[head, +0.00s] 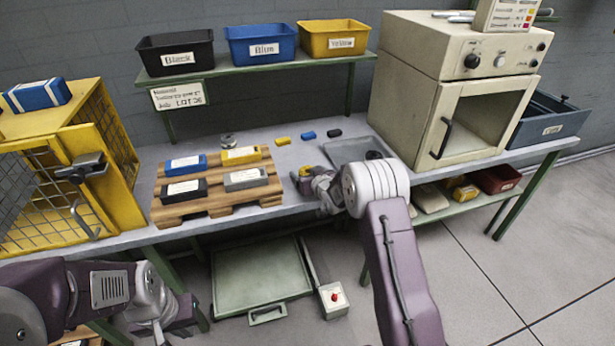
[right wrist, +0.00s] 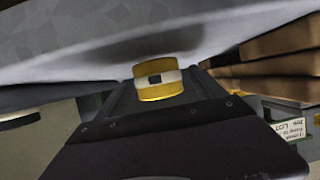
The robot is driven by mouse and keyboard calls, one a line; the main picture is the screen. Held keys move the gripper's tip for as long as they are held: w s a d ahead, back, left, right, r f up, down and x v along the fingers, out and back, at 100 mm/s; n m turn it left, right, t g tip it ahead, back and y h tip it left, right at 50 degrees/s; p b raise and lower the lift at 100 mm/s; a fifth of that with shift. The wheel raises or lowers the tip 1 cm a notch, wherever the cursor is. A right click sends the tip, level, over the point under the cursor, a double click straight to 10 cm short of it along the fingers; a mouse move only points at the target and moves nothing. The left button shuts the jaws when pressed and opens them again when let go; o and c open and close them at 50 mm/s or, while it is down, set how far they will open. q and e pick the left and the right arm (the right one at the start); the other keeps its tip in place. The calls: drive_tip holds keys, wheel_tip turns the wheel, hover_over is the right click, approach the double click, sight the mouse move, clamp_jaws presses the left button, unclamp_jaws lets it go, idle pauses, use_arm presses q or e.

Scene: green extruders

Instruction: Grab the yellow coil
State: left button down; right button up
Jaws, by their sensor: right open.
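The yellow coil (head: 305,171) is on the grey bench, right at the tip of my right gripper (head: 316,181) and partly hidden by it. In the right wrist view the yellow coil (right wrist: 158,92) is a short yellow piece with a pale middle band and a dark square centre. It appears at the far end of the dark gripper parts. My right gripper is open; whether it touches the coil I cannot tell. My left gripper (head: 178,318) is low at the left, in front of the bench and away from the coil; its jaws are unclear.
A wooden pallet (head: 217,210) with labelled blocks lies left of the coil. Small yellow (head: 282,141), blue (head: 308,135) and black (head: 334,132) pieces lie behind it. A grey tray (head: 345,177) is to the right, beside a beige oven (head: 455,85). A yellow cage (head: 70,170) stands left.

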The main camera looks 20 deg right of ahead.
drive_tip(key=c, duration=1.5)
drive_tip(key=shift+c, duration=0.2)
drive_tip(key=shift+r, duration=0.15)
drive_tip(key=shift+r, duration=0.35)
drive_tip(key=r, duration=0.2)
drive_tip(key=d+r+p, duration=0.1)
drive_tip(key=r, duration=0.1)
drive_tip(key=shift+w, duration=0.1)
drive_tip(key=w+d+r+p, duration=0.3)
drive_tip(key=d+r+p, duration=0.2)
drive_tip(key=d, duration=0.5)
drive_tip(key=shift+w+d+r, duration=0.15)
drive_tip(key=shift+w+r, duration=0.1)
drive_tip(key=shift+r, duration=0.3)
